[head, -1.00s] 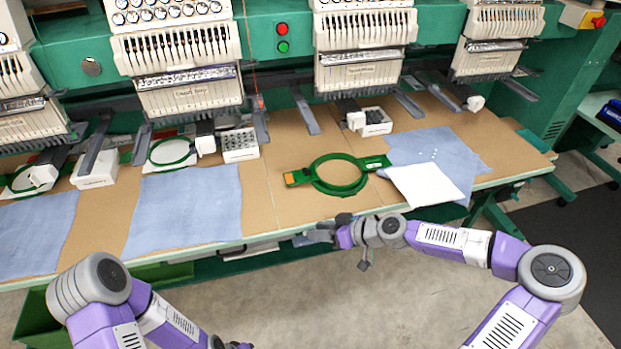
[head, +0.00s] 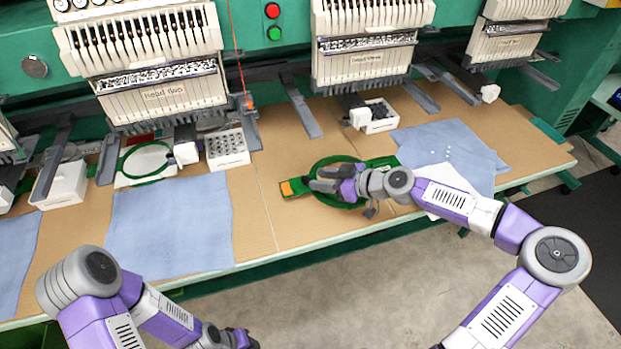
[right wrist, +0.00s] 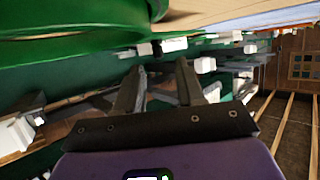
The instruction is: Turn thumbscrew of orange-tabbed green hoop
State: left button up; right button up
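The green hoop (head: 333,159) with an orange tab (head: 288,188) lies on the brown table, tab to the left. Its green bar extends to the right. My right gripper (head: 322,180) is over the hoop's near-left part in the head view and hides some of it. In the right wrist view, the two fingers (right wrist: 158,80) stand apart with nothing between them. A large green curve, apparently the hoop (right wrist: 85,22), crosses the top left there. I cannot make out the thumbscrew. My left gripper (head: 240,338) is at the bottom edge, too small and dark to read.
A white sheet (head: 440,178) and blue cloth (head: 455,148) lie right of the hoop. Another blue cloth (head: 170,228) lies left. Embroidery heads (head: 365,65) hang behind, with a white box (head: 228,149) of spools below. Bare table (head: 265,225) is left of the hoop.

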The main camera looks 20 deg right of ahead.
aim_at(307, 178)
jog(key=shift+b+x, duration=0.5)
jog(key=shift+x, duration=1.6)
jog(key=shift+d, duration=0.1)
grip_shut()
